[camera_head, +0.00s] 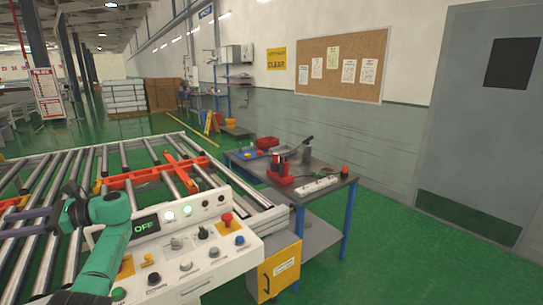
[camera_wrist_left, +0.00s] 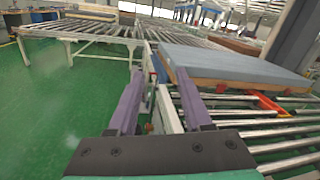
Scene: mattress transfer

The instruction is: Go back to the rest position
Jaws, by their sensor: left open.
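My left arm comes in from the lower left of the head view. Its gripper (camera_head: 22,222) points left over the rollers, with purple fingers partly cut off by the picture edge. In the left wrist view the left gripper (camera_wrist_left: 158,78) is open, its two purple fingers apart with nothing between them. A grey-topped mattress with a tan side (camera_wrist_left: 232,66) lies on the roller conveyor beyond and to the right of the fingers, apart from them. My right gripper is not in view.
A white control panel (camera_head: 185,262) with an OFF sign, knobs and buttons stands close to my left arm. Behind it runs the roller conveyor (camera_head: 95,160) with orange-red parts. A workbench (camera_head: 335,190) with tools stands to the right. Green floor (camera_head: 400,270) is clear at lower right.

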